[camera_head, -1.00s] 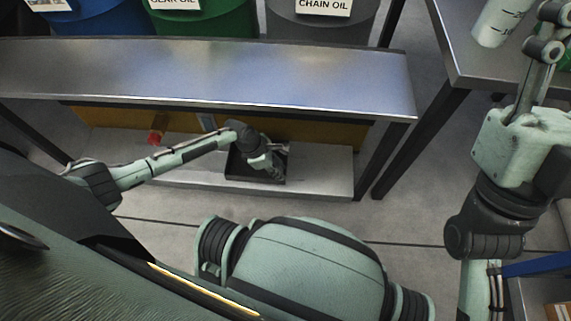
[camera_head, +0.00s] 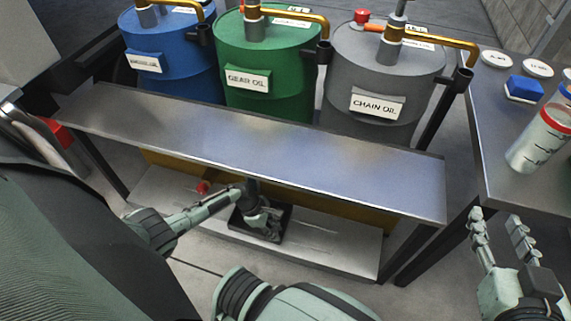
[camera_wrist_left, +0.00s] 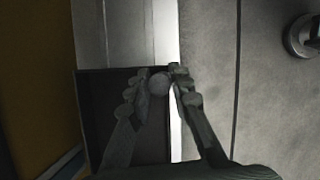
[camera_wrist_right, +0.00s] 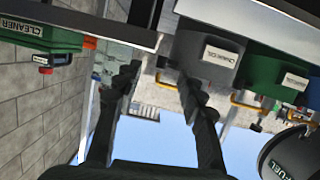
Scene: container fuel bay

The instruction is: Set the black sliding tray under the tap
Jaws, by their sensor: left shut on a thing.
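The black sliding tray (camera_head: 279,229) lies on the low shelf under the metal bench. It is a shallow dark square, and its inside shows in the left wrist view (camera_wrist_left: 100,105). My left gripper (camera_head: 264,222) is shut on the tray at its edge; its fingers (camera_wrist_left: 160,72) hide the exact grip. A small red part (camera_head: 203,187) sits left of the tray, before the yellow-brown panel; I cannot tell whether it is the tap. Brass spouts (camera_head: 445,42) top the drums behind the bench. My right gripper (camera_head: 497,220) is open and empty at the lower right.
The low shelf (camera_head: 330,248) is bare right of the tray. The bench top (camera_head: 270,150) overhangs it. Blue (camera_head: 170,80), green (camera_head: 290,100) and grey (camera_head: 350,75) drums stand behind.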

